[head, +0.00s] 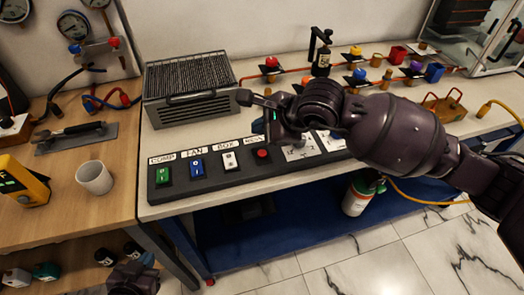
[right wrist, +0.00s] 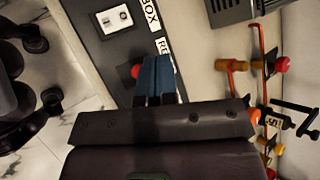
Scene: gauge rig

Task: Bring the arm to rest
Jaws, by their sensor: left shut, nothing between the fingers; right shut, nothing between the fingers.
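My right arm comes in from the right in the head view. Its gripper (head: 258,125) is shut and empty, above the panel close to the red button (head: 262,153). In the right wrist view the blue fingertips (right wrist: 156,72) are together beside the red button (right wrist: 136,71), which they partly cover; I cannot tell whether they touch it. My left gripper (head: 146,261) is low at the bottom left of the head view, shut and empty, in front of the wooden bench.
The black switch panel (head: 215,180) has green, blue and white switches. A grey grilled box (head: 190,90) stands behind it. Red pipework with coloured valves and a black bottle (head: 321,62) lies further back. A mug (head: 95,178) stands on the wooden bench (head: 120,207).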

